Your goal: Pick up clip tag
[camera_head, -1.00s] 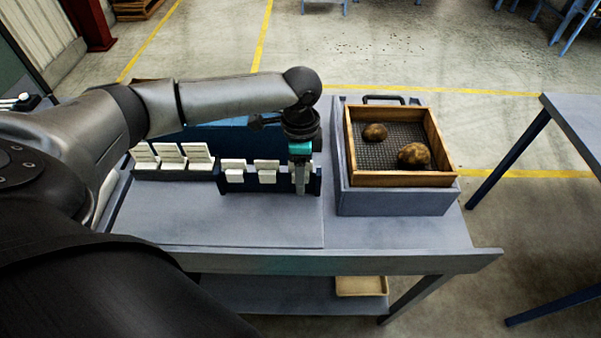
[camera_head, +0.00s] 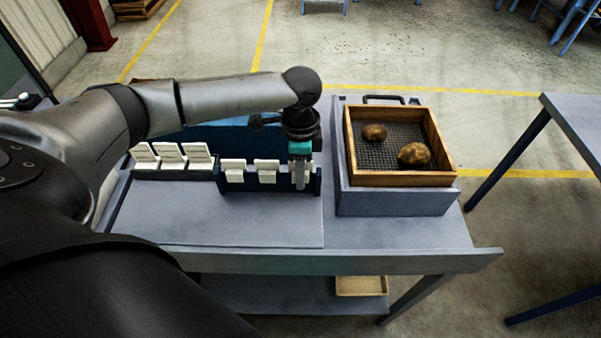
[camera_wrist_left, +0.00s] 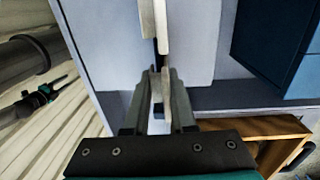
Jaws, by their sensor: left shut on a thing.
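A dark blue rack (camera_head: 250,185) on the table holds a row of white clip tags. Two of its tags, a left one (camera_head: 233,170) and a middle one (camera_head: 266,171), show clearly. My left gripper (camera_head: 300,184) points down at the right end of this rack. In the left wrist view its fingers (camera_wrist_left: 160,92) are shut on a pale clip tag (camera_wrist_left: 157,86), seen edge-on between them. The gripper mostly hides this tag in the head view, and I cannot tell if it is clear of the rack. My right gripper is not in view.
A second rack with several white tags (camera_head: 172,155) stands to the left. A wooden tray (camera_head: 400,180) with two potatoes on dark mesh sits on a grey box (camera_head: 396,203) to the right. The front of the table (camera_head: 220,222) is clear.

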